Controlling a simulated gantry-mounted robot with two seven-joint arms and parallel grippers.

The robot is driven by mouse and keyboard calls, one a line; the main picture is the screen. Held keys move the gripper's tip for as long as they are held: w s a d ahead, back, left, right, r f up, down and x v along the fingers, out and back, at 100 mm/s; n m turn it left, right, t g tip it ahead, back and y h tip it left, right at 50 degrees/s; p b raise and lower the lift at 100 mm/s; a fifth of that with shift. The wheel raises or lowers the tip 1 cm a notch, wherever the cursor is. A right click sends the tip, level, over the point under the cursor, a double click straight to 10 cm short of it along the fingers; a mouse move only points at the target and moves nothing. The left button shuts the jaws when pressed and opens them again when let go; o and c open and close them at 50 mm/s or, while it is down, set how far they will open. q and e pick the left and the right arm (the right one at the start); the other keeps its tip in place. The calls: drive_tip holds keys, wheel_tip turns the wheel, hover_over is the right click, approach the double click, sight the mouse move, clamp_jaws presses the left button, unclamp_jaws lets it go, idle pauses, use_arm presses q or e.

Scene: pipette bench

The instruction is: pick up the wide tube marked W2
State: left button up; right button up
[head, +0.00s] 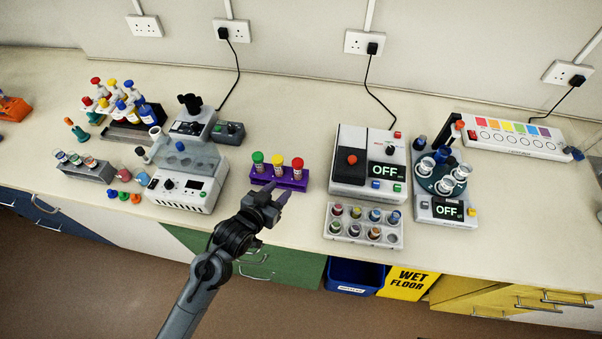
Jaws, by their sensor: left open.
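A purple rack (289,183) stands near the front of the bench, left of the middle. It holds three upright wide tubes: one with a green cap (258,157), one with a yellow cap (278,160) and one with a red cap (298,163). The tubes bear pale labels, but the writing is too small to tell which is W2. My left gripper (273,194) is open and empty just in front of the rack, and hides part of the rack's front. My right gripper is not in view.
A white machine (201,199) stands left of the rack. A device reading OFF (347,177) and a pale block of several capped vials (340,230) stand right of it. Bare bench lies behind the rack. A blue bin (345,276) is below the bench edge.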

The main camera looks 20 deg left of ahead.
sight(296, 174)
use_arm(q)
drive_tip(key=shift+r+x, duration=0.2)
drive_tip(key=shift+x, duration=4.9)
drive_tip(key=shift+d, duration=0.15)
clamp_jaws()
